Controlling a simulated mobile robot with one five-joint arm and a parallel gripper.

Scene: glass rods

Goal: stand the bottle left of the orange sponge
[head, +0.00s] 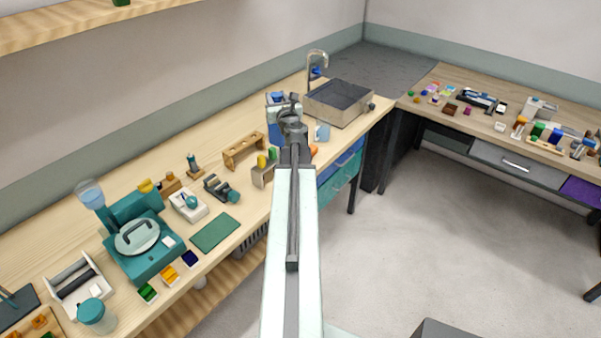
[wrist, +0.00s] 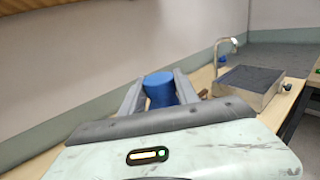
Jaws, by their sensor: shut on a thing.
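My gripper (head: 284,101) is stretched out over the far part of the left bench. In the wrist view its two fingers (wrist: 159,82) are closed on the sides of a blue bottle (wrist: 159,90), which looks upright. The bottle (head: 275,131) also shows in the head view, partly hidden behind my gripper. I cannot tell whether its base touches the bench. A small orange thing (head: 314,150), perhaps the orange sponge, shows just right of my arm near the bench's front edge. My arm hides part of it.
A sink block (head: 338,103) with a tap (head: 317,60) stands beyond, to the right. A light blue cup (head: 322,132) is close to my gripper's right. A wooden rack (head: 243,150) stands to the left. Teal equipment (head: 140,240) fills the near left bench.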

